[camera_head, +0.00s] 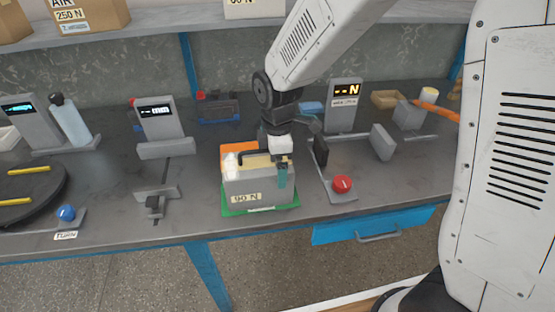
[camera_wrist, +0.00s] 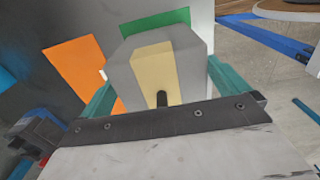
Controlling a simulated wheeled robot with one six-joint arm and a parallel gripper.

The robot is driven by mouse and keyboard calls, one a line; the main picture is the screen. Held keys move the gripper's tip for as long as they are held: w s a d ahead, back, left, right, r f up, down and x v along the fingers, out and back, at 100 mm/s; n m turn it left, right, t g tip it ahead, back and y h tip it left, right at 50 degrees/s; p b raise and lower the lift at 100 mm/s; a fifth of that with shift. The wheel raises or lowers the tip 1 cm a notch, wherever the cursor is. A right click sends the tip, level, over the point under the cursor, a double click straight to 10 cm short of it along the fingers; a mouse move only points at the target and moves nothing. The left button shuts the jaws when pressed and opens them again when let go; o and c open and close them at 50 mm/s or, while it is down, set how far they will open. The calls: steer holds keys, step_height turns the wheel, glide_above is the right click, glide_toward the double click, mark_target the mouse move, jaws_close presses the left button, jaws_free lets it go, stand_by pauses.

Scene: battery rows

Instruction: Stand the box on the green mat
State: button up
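The box (camera_head: 252,187) is grey with a "90 N" label on its front and a pale yellow band on top. It appears upright on the green mat (camera_head: 231,213), whose edge shows around its base; I cannot tell if a small gap lies beneath. In the wrist view the box (camera_wrist: 191,61) sits between my teal fingers, with a strip of the green mat (camera_wrist: 152,21) beyond it. My gripper (camera_head: 270,172) points down over the box. Its fingers (camera_wrist: 160,85) appear to touch the box's two sides. The far finger is largely hidden in the head view.
An orange mat (camera_head: 232,150) lies just behind the box, with a white object (camera_head: 231,166) near its left side. Grey display units (camera_head: 344,107) stand behind.

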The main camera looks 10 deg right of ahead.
step_height(320, 180, up, 12)
steer(key=shift+r, duration=0.15)
stand_by(0.5)
steer(key=s+d+r+m, duration=0.3)
steer(key=s+d+m, duration=0.4)
steer(key=s, duration=0.5)
steer(key=s+d+r+m+t, duration=0.1)
steer(key=s+d+r+m, duration=0.1)
steer(key=s+d+m, duration=0.6)
steer(key=s+m, duration=0.2)
steer(key=s, duration=0.1)
steer(key=shift+s+d+r+m, duration=0.3)
steer(key=shift+s+r, duration=0.05)
steer(key=shift+r, duration=0.05)
